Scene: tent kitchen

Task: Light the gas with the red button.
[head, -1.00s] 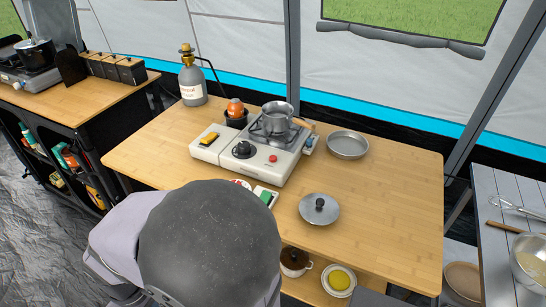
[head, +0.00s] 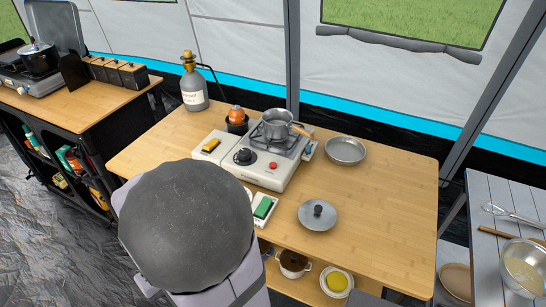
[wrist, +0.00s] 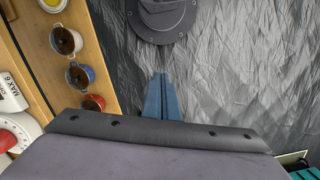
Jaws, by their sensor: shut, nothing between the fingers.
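The white gas stove (head: 270,181) stands on the wooden table in the head view. Its small round red button (head: 273,166) is on the front panel, to the right of a black knob (head: 243,157). A grey saucepan (head: 277,126) sits on the burner. No flame shows. My gripper (wrist: 160,78) shows in the wrist view as two blue-grey fingers pressed together, empty, over the dark crinkled floor. The gripper is not seen in the head view, where my arm covers the table's front left.
A gas bottle (head: 194,88) with a hose stands behind the stove. An orange item in a dark cup (head: 236,121) is beside it. A metal plate (head: 345,150), a lid (head: 318,214) and a green block on a white tray (head: 262,208) lie around. The table's right side is clear.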

